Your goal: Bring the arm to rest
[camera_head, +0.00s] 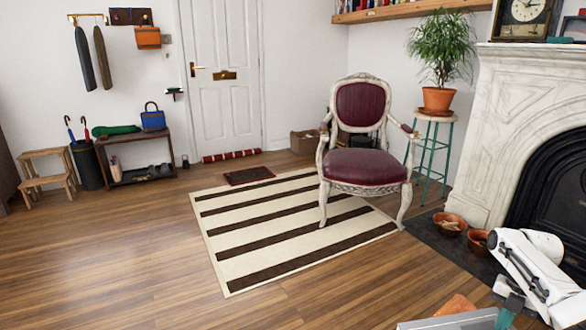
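Part of my white arm (535,268) shows at the lower right, folded low in front of the marble fireplace. Its end runs out of the picture or is hidden, and I cannot make out any gripper fingers. A teal piece (510,308) shows just beside the arm at the bottom edge; I cannot tell what it is.
A marble fireplace (520,120) stands at the right, with terracotta bowls (450,223) on its dark hearth. A burgundy armchair (365,166) stands on a striped rug (245,240). An orange object (455,305) lies low near my arm. The wooden floor at left is clear.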

